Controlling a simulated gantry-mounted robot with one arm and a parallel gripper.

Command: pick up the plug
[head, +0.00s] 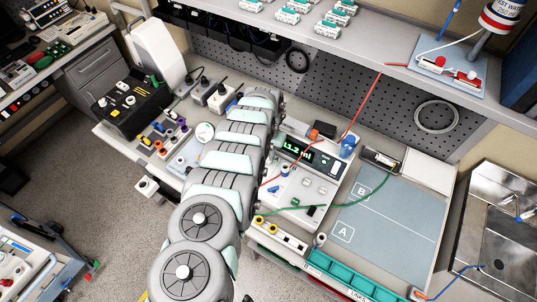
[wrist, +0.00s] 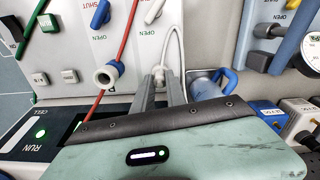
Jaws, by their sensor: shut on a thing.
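My gripper (wrist: 160,84) shows in the wrist view as two grey fingers reaching away from the wrist, close together. A small pale plug (wrist: 158,72) with a white cable (wrist: 181,45) sits at their tips, and the fingers are shut on it. The cable arcs up and back down behind the fingers. Most of the plug is hidden by the fingers, and I cannot tell whether it touches the panel behind. In the head view my arm covers the gripper and the plug.
A blue-and-white connector (wrist: 107,75) on a red hose is left of the fingers. A blue-handled part (wrist: 226,78) is close on the right. In the head view, a pump with a green display (head: 297,149) stands right of my arm. The blue-grey mat (head: 372,222) has clear room.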

